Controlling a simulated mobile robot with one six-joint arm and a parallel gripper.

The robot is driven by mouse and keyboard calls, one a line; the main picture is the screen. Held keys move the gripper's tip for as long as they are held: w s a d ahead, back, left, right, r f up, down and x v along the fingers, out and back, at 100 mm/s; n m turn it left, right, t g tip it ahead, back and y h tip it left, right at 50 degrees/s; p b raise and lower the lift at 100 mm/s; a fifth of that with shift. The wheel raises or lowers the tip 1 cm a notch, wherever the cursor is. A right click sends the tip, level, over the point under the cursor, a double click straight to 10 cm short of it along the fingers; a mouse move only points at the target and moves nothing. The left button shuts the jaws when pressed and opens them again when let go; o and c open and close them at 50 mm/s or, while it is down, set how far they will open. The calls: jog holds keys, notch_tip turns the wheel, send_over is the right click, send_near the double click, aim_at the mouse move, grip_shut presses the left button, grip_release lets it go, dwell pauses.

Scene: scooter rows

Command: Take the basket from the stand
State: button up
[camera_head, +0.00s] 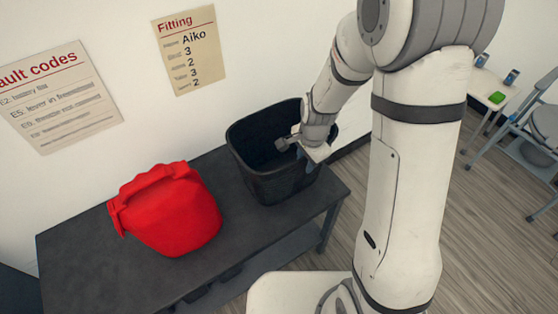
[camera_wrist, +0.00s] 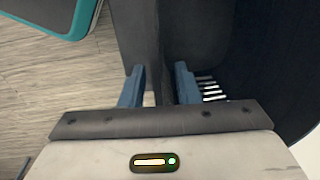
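The black basket (camera_head: 262,178) stands upright on the dark stand (camera_head: 110,262), at its right end. My gripper (camera_head: 305,146) is at the basket's right rim in the head view, partly hidden by my own wrist. In the wrist view, the two blue fingers of my gripper (camera_wrist: 159,80) are apart. The dark basket wall (camera_wrist: 145,35) runs up between them, with a gap visible beside it. The basket's dark inside and a slotted patch show to the right. I cannot tell whether either finger touches the wall.
A red bag-like container (camera_head: 170,212) sits on the stand left of the basket. Two paper sheets hang on the wall behind. A white table (camera_head: 490,92) and chairs stand at the far right. A teal-edged object (camera_wrist: 60,15) lies at the wrist view's top left.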

jog(key=shift+c, duration=0.6)
grip_shut()
dwell(0.8)
